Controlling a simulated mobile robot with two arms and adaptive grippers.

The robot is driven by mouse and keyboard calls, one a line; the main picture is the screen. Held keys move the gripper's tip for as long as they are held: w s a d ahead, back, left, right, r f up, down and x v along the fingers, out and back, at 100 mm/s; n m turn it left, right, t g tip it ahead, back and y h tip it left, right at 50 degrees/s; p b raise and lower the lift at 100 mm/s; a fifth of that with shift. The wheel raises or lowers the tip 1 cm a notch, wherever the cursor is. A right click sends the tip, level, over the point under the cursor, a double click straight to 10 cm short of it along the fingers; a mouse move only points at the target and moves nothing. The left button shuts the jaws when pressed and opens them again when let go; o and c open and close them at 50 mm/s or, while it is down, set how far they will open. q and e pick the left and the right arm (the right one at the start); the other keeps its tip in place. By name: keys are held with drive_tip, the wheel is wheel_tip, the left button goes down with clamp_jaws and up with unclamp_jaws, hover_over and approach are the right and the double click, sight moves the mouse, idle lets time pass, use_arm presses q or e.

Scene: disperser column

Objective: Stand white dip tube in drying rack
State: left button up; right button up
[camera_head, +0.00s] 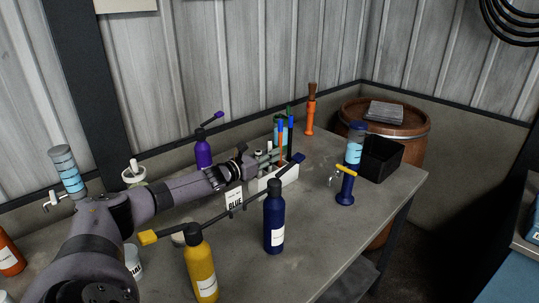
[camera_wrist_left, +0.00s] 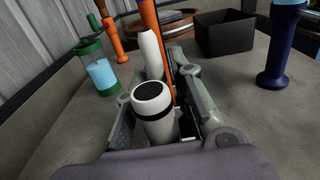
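My left gripper (camera_head: 268,158) reaches from the left to the white drying rack (camera_head: 280,180) on the table. Another white upright piece (camera_wrist_left: 151,58) stands just beyond. An orange tube with a blue top (camera_head: 281,148) stands at the rack, close to the gripper; its orange shaft shows right beside the right finger in the wrist view. My right gripper is not in view.
A navy bottle (camera_head: 274,220) and a yellow bottle (camera_head: 201,265) stand in front of the arm, a purple bottle (camera_head: 203,150) behind it. A blue dispenser (camera_head: 347,185), black bin (camera_head: 381,157) and orange-handled brush (camera_head: 310,112) stand beyond the rack. The front right tabletop is clear.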

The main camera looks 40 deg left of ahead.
use_arm(q)
drive_tip(key=shift+o, duration=1.2)
drive_tip(key=shift+s, duration=0.1)
drive_tip(key=s+a, duration=0.1)
drive_tip(key=s, duration=1)
drive_tip(key=shift+s, duration=0.35)
drive_tip(key=shift+r, duration=0.15)
idle(0.3)
